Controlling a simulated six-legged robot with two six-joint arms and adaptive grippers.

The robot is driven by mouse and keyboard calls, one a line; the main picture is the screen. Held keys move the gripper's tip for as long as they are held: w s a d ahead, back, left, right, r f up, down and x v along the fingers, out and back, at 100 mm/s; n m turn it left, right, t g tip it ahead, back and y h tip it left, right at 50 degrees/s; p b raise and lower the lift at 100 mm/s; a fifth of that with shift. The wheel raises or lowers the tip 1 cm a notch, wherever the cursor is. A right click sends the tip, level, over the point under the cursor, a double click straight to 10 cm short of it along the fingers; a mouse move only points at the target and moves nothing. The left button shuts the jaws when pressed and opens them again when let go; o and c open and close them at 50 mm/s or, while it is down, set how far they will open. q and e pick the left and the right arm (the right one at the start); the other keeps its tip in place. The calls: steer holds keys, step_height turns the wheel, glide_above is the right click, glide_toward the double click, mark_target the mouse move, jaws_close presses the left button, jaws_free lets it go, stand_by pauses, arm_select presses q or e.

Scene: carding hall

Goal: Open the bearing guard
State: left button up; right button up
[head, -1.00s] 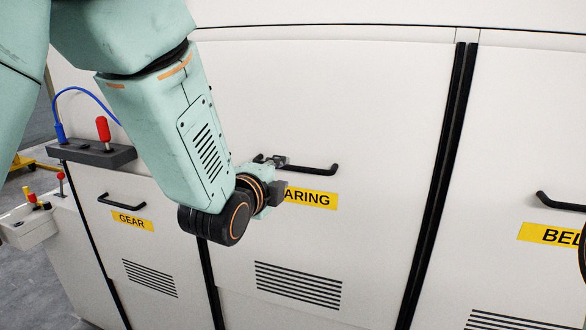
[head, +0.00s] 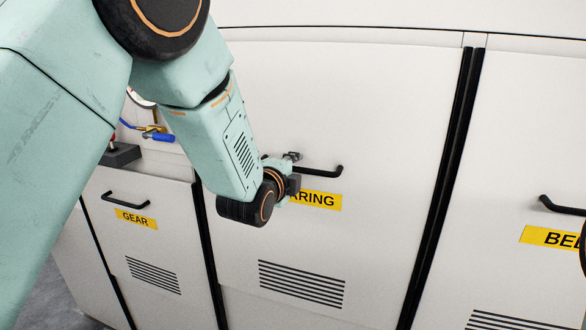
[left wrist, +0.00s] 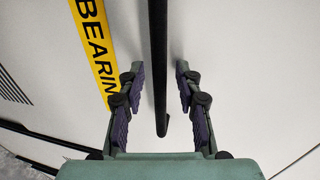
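The bearing guard (head: 370,120) is a large cream panel with a black bar handle (head: 325,172) and a yellow label (head: 318,200) reading "...ARING", partly hidden by my arm. The guard lies flush with its neighbours. My left gripper (head: 293,169) is at the left part of the handle. In the left wrist view, the fingers of my left gripper (left wrist: 160,92) are apart, one on each side of the handle (left wrist: 158,50), with gaps on both sides. The label (left wrist: 94,40) reads "BEARIN..." there. My right gripper is not in view.
The gear guard (head: 120,260) with its own handle (head: 126,200) is at the left. Another guard (head: 535,110), labelled "BEL...", with a handle (head: 560,205), is at the right. Black vertical strips separate the panels. A dark block (head: 121,155) stands on the ledge behind my arm.

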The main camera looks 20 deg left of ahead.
arm_select(q)
steer(key=shift+w+d, duration=0.15)
steer(key=shift+d, duration=0.05)
steer(key=c, duration=0.3)
jaws_close()
steer(key=shift+f, duration=0.1)
